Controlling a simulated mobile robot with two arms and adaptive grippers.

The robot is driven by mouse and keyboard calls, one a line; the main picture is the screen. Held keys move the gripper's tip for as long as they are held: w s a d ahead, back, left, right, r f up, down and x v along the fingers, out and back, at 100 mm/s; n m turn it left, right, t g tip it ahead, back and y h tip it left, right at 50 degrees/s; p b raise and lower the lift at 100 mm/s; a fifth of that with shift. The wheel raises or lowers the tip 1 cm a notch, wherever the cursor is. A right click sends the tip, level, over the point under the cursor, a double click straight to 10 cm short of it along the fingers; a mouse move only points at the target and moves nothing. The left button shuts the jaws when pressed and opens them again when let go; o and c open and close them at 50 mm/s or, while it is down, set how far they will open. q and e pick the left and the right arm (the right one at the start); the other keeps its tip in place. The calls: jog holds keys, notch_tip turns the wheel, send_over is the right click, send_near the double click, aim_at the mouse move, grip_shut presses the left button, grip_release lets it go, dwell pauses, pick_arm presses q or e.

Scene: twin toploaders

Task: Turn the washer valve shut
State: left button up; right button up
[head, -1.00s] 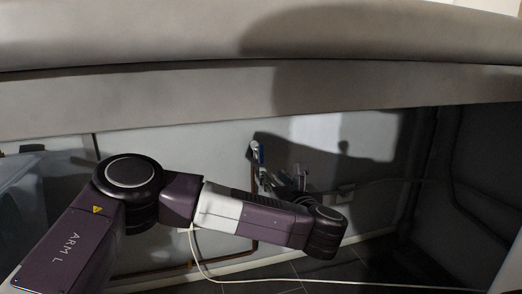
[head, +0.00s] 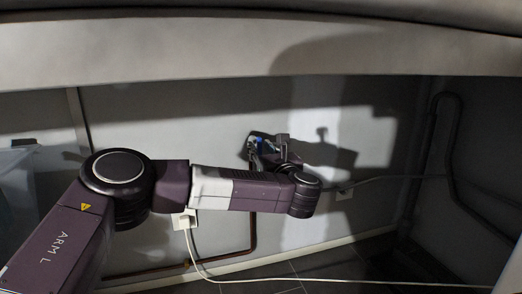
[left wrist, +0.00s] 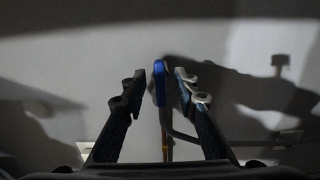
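The washer valve is on the back wall, and its blue handle (head: 258,137) shows in the head view, partly hidden by my left gripper (head: 267,146). In the left wrist view the blue handle (left wrist: 159,80) stands upright, seen nearly edge-on, between the two fingers of my left gripper (left wrist: 162,88). The fingers are apart, one on each side of it. A gap shows on the left, and the right finger looks closer; I cannot tell if it touches. The valve body is mostly hidden. My right gripper is in neither view.
A copper pipe (head: 253,232) runs down the wall below the valve. A white socket (head: 187,218) with a cable and another socket (head: 344,194) are on the wall. A pale overhanging edge (head: 200,55) crosses above my arm. A clear container (head: 14,185) stands at the left.

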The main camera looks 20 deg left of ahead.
pick_arm(q)
grip_shut()
jog(key=m+b, duration=0.2)
jog(key=m, duration=0.1)
jog(key=shift+d+f, duration=0.1)
jog(key=shift+f, duration=0.05)
jog(key=shift+m, duration=1.1)
jog(key=shift+w+d+f+m+p, duration=0.15)
jog(key=shift+m+p, duration=0.75)
jog(key=shift+m, duration=2.25)
jog(key=shift+d+f+m+p, duration=0.1)
jog(key=shift+m+p, duration=0.75)
jog(key=shift+m, duration=2.3)
